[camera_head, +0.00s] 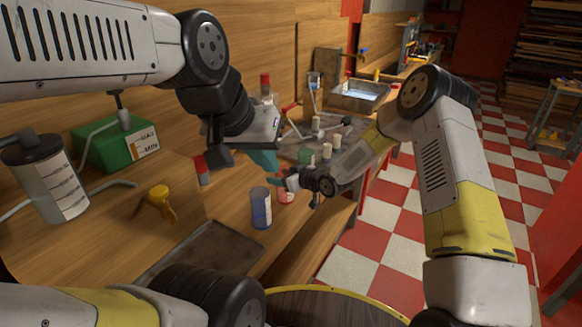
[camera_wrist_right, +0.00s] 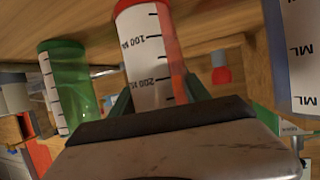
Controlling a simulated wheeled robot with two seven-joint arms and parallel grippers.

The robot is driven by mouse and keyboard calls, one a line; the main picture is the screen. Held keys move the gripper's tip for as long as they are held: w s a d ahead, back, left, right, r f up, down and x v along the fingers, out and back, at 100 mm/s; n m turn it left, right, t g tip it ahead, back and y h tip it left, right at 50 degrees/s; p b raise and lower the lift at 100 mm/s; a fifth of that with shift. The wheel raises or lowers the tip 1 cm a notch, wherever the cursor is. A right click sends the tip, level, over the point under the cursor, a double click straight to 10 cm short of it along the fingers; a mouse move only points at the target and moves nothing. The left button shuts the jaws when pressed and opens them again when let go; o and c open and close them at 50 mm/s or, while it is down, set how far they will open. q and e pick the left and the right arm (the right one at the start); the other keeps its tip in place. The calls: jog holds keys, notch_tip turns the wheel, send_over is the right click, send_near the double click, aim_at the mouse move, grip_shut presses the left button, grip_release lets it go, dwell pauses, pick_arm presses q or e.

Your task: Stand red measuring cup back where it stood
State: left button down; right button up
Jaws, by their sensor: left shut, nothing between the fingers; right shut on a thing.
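The red measuring cup (camera_wrist_right: 150,60) has a white scale and a red end. It also shows, small and partly hidden, in the head view (camera_head: 286,196). My right gripper (camera_wrist_right: 160,98) is shut on it, with a dark green finger on each side. In the head view my right gripper (camera_head: 283,181) is over the bench's front part. I cannot tell whether the cup touches the bench. My left gripper (camera_head: 265,162) is shut and empty, above the bench just behind the right one.
A blue measuring cup (camera_head: 261,208) stands close to the left of the red one. A green cup (camera_wrist_right: 68,88) is on the other side. A red-capped bottle (camera_head: 202,169), a yellow clamp-like tool (camera_head: 160,200) and a dark tray (camera_head: 200,255) lie to the left.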

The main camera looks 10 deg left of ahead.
jog(key=o, duration=1.7)
jog(key=shift+o, duration=0.2)
